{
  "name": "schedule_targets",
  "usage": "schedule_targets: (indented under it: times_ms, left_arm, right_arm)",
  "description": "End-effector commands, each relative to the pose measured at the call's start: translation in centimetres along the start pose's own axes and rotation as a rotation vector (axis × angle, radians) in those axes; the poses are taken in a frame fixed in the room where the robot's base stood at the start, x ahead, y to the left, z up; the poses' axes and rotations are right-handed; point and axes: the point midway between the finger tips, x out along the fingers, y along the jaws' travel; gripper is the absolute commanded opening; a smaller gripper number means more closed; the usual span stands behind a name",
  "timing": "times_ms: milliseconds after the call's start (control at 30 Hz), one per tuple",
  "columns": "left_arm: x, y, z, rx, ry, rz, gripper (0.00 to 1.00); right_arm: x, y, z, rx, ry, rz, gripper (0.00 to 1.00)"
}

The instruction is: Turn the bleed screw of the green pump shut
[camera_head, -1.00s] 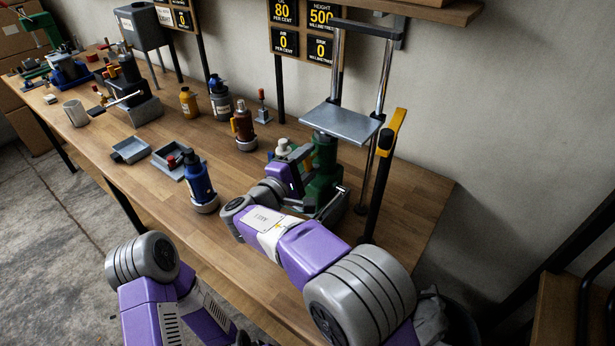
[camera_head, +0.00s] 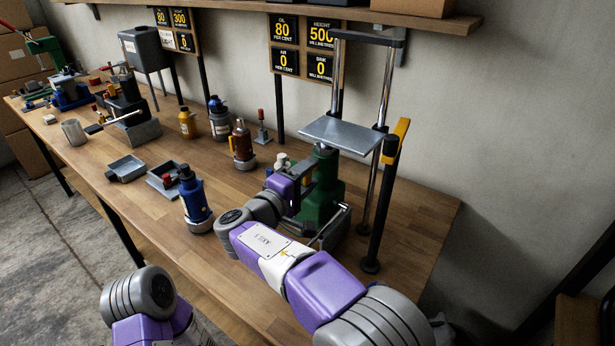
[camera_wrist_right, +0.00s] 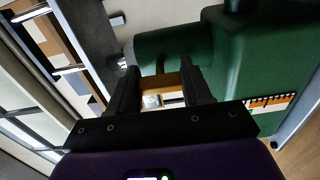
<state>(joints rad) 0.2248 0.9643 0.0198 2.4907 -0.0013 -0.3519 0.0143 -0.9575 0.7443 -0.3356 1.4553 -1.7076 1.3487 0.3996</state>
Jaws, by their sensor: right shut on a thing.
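The green pump (camera_head: 322,200) stands on the bench under the lifting plate, partly covered by my right arm. In the right wrist view, its body (camera_wrist_right: 258,50) and a green cylindrical part (camera_wrist_right: 172,48) lie just beyond my fingers. My right gripper (camera_wrist_right: 160,78) is shut on a small brass-coloured piece, apparently the bleed screw (camera_wrist_right: 172,82), in front of the cylinder. How far the screw is turned cannot be told. In the head view my right gripper (camera_head: 300,182) reaches the pump's left side. My left gripper is out of view; only part of that arm shows.
A grey plate (camera_head: 342,133) on upright rods stands over the pump, with a yellow-topped black post (camera_head: 377,215) to the right. A blue bottle jack (camera_head: 195,200), a brown one (camera_head: 242,147) and grey trays (camera_head: 165,180) stand left. The bench front is mostly clear.

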Motion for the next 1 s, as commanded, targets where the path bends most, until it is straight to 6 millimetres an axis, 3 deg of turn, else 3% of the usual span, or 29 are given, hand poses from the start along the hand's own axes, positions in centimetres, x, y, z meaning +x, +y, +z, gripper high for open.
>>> schedule_targets:
  times_ms: [67, 100, 267, 633, 1000]
  left_arm:
    - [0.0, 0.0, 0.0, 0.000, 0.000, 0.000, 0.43]
    - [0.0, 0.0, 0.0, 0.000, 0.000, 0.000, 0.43]
    - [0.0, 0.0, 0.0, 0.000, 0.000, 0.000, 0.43]
    - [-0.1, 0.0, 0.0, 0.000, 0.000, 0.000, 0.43]
    - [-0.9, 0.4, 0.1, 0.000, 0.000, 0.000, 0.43]
  right_arm:
    - [-0.1, 0.0, -0.1, 0.003, 0.001, -0.002, 0.18]
    - [-0.1, 0.0, -0.1, 0.003, 0.001, -0.002, 0.50]
    - [0.0, 0.0, 0.0, 0.002, 0.001, -0.001, 0.74]
    - [-0.8, 0.0, -0.1, 0.000, 0.002, 0.000, 0.74]
    - [-6.5, 0.1, -0.1, 0.001, 0.003, 0.000, 0.74]
